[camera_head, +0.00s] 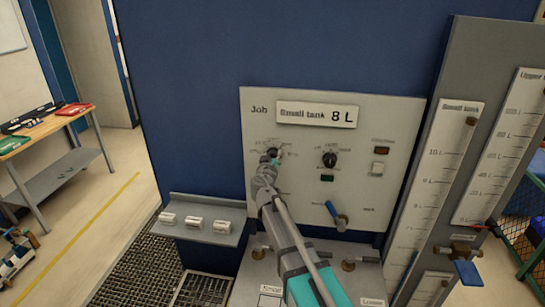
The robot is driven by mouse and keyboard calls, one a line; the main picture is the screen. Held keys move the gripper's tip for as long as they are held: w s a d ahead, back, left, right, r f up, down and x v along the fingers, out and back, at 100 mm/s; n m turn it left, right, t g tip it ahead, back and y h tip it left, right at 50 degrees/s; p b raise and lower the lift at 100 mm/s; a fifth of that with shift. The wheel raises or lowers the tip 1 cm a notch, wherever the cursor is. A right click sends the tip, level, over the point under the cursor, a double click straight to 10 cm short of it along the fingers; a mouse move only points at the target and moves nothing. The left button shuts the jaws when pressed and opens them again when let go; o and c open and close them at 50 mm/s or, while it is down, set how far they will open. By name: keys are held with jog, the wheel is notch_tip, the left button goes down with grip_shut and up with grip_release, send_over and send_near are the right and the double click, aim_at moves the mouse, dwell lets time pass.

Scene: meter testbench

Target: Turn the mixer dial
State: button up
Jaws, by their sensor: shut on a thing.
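A light panel (225,120) on a blue wall carries two dials. The left dial (273,153) has a printed scale around it. The right dial (329,159) is a black knob with a scale and nothing touches it. The lettering by both dials is too small to read. My gripper (271,163) reaches up from below and is shut on the left dial. It hides most of that knob and the lower part of its scale, so the pointer's setting cannot be told.
A sign (316,114) reads "Small tank 8 L". A small shelf (220,238) with white blocks juts out at left. Tall level scales (440,180) stand at right.

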jog(key=n, duration=0.8)
jog(key=shift+a+n, duration=0.1)
jog(key=shift+n, duration=0.2)
jog(key=n, duration=0.3)
jog(key=shift+f+n, duration=0.15)
jog(key=shift+n, duration=0.15)
jog(key=n, duration=0.4)
jog(key=o, duration=1.1)
jog(key=shift+o, duration=0.2)
jog(key=shift+s, duration=0.1)
